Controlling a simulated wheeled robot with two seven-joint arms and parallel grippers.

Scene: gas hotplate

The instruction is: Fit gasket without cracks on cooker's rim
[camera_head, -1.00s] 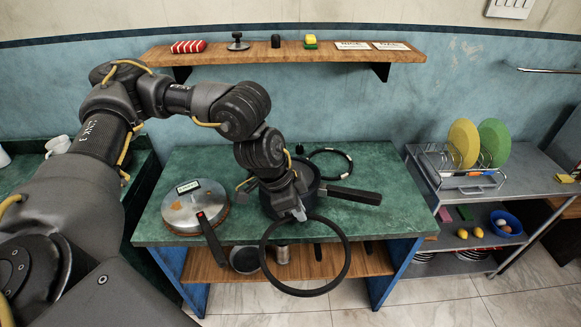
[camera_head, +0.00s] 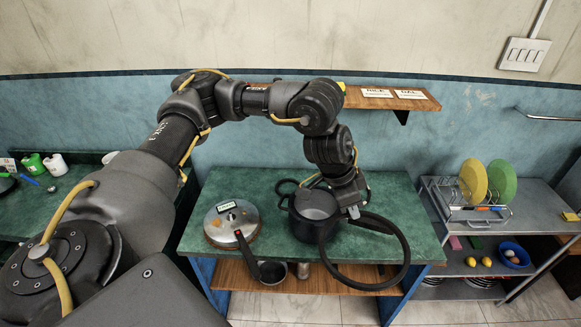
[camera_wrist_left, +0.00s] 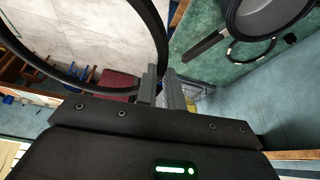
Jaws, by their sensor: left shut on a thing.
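My left gripper (camera_head: 352,212) is shut on a large black gasket ring (camera_head: 362,289), which hangs tilted in front of and to the right of the cooker. The held ring also shows in the left wrist view (camera_wrist_left: 164,42). The dark cooker pot (camera_head: 313,204) stands open on the green counter, its long handle (camera_wrist_left: 203,48) partly behind the ring in the head view. A second black ring (camera_wrist_left: 248,62) lies on the counter beside the pot in the wrist view; my arm hides much of that area in the head view. My right gripper is out of view.
The round metal lid (camera_head: 232,220) with a label and black handle lies left of the pot on the counter (camera_head: 270,238). A dish rack (camera_head: 470,200) with plates stands right. A wall shelf (camera_head: 385,92) is behind.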

